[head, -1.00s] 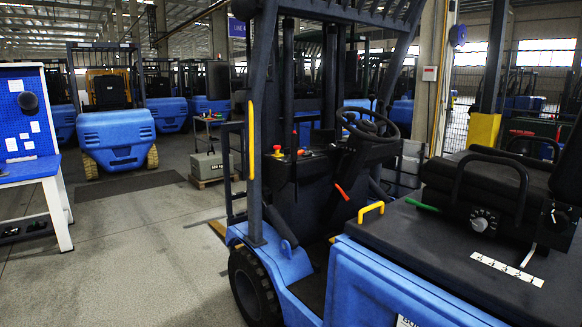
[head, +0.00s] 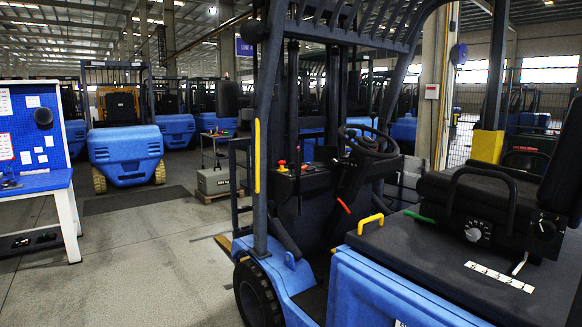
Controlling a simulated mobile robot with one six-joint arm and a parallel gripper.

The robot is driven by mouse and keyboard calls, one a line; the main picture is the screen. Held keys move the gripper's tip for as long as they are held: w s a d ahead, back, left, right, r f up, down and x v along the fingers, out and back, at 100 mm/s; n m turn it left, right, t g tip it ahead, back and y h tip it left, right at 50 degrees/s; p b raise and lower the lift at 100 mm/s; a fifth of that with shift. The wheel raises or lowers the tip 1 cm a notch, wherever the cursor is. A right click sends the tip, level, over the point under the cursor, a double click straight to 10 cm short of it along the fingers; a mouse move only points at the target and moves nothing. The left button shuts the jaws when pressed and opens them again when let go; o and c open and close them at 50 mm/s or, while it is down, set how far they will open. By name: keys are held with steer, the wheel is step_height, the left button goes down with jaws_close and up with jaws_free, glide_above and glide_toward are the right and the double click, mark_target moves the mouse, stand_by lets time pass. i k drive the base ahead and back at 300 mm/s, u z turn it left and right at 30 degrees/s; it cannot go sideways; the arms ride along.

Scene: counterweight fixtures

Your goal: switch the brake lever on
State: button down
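A blue and black forklift (head: 378,286) fills the right half of the head view, with its open cab side facing me. An orange-red lever (head: 344,206) slants up to the left below the steering wheel (head: 368,141). A green handle (head: 419,216) lies beside the seat (head: 480,192). Small red and yellow knobs (head: 282,168) sit on the dash. No label shows which of these is the brake lever, and I cannot tell its on or off position. My gripper is not in view.
A yellow grab handle (head: 370,222) and a dark front post (head: 262,130) border the cab opening. A blue-topped workbench (head: 52,184) stands at the left. Another blue forklift (head: 126,152) is parked behind. Grey floor (head: 150,262) is clear between the bench and the near forklift.

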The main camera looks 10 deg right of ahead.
mark_target(297, 152)
steer(key=k, duration=1.1)
steer(key=z, duration=0.1)
steer(key=i, duration=1.55)
steer(key=u, duration=0.55)
steer(key=i, duration=0.55)
steer(key=u, duration=0.85)
steer(key=i, duration=0.55)
steer(key=u, duration=0.3)
